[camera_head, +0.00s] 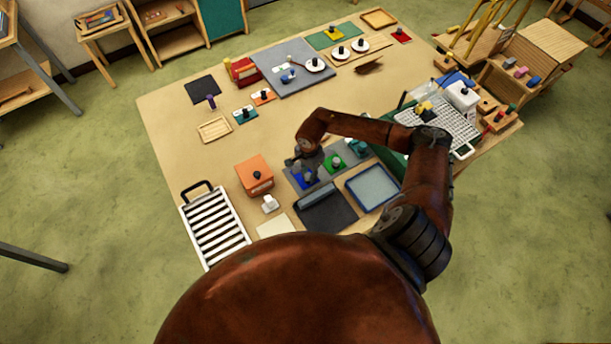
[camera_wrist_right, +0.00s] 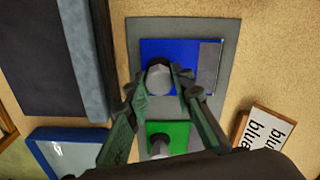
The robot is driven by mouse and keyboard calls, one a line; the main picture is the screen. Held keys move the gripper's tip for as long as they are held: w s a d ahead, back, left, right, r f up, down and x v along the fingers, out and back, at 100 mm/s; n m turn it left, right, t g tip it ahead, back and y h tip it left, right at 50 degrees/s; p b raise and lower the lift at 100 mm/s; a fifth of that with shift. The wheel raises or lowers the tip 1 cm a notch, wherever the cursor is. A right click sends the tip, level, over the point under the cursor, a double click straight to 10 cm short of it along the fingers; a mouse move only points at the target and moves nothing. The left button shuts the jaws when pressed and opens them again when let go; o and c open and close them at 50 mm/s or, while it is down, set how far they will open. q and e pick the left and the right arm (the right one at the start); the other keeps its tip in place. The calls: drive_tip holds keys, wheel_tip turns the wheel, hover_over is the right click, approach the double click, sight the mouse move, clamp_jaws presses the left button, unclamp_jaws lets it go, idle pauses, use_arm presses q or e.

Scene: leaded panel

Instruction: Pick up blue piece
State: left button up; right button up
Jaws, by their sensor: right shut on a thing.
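The blue piece (camera_head: 306,181) is a flat blue rectangle with a grey knob, on a grey board (camera_wrist_right: 225,28). In the right wrist view the blue piece (camera_wrist_right: 188,47) shows from above. My right gripper (camera_wrist_right: 160,76) is shut on its knob, one finger on either side. In the head view the right gripper (camera_head: 307,170) reaches down over the piece and partly hides it. I cannot tell whether the piece is clear of the board. My left gripper is not in view.
A green piece with a knob (camera_head: 333,162) sits beside the blue one on the board. An orange box (camera_head: 254,174), a white block (camera_head: 270,204), a dark mat (camera_head: 330,216) and a blue-rimmed tray (camera_head: 374,186) stand close by. A white rack (camera_head: 214,230) lies at the left edge.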

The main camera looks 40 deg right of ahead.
clamp_jaws()
drive_tip(key=shift+r, duration=0.1)
drive_tip(key=shift+w+r, duration=0.1)
drive_tip(key=shift+r, duration=0.55)
drive_tip(key=s+a+r+b, duration=0.5)
drive_tip(key=s+a+r, duration=0.3)
drive_tip(key=a+r, duration=0.3)
drive_tip(key=shift+s+r, duration=0.25)
drive_tip(key=shift+s, duration=0.15)
